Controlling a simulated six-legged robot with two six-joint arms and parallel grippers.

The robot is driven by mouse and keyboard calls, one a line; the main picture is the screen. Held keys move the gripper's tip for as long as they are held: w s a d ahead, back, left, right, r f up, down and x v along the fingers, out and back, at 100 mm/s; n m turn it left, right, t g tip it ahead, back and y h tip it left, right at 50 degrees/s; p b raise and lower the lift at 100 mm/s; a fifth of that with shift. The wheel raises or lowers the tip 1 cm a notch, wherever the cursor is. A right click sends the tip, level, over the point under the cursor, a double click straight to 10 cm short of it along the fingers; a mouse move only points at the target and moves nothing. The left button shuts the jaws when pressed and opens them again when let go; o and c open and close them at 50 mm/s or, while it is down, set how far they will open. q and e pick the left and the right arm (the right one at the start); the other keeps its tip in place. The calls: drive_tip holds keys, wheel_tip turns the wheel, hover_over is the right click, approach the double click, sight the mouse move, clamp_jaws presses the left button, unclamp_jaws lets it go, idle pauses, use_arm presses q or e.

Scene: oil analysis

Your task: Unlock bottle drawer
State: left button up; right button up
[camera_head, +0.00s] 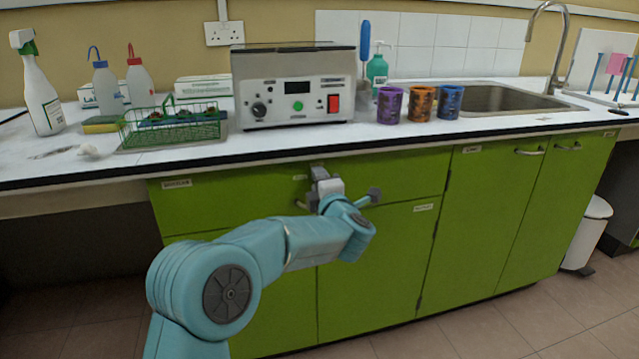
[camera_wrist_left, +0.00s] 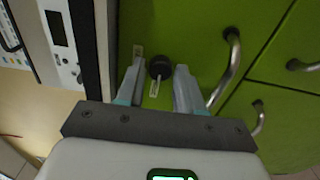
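The green drawer front (camera_head: 410,174) is below the worktop, and it also shows in the left wrist view (camera_wrist_left: 196,28). A dark round lock (camera_wrist_left: 160,67) is on the green front in the left wrist view, with a small pale key (camera_wrist_left: 154,88) at it. My left gripper (camera_wrist_left: 159,76) is open, with one finger on each side of the lock and key. I see a gap on both sides, so neither finger visibly touches the key. In the head view my left gripper (camera_head: 322,182) is close to the drawer front and hides the lock. My right gripper is not in view.
Curved metal handles (camera_wrist_left: 231,66) stand out from the green fronts near the right finger. The worktop edge (camera_head: 240,160) overhangs above my gripper. A boxy device (camera_head: 293,88), a green wire basket (camera_head: 170,124) and several mugs (camera_head: 420,104) stand on top.

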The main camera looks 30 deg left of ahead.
use_arm(q)
drive_tip(key=shift+o, duration=0.9)
drive_tip(key=p+v, duration=0.2)
drive_tip(key=v, duration=1.4)
drive_tip(key=shift+d, duration=0.15)
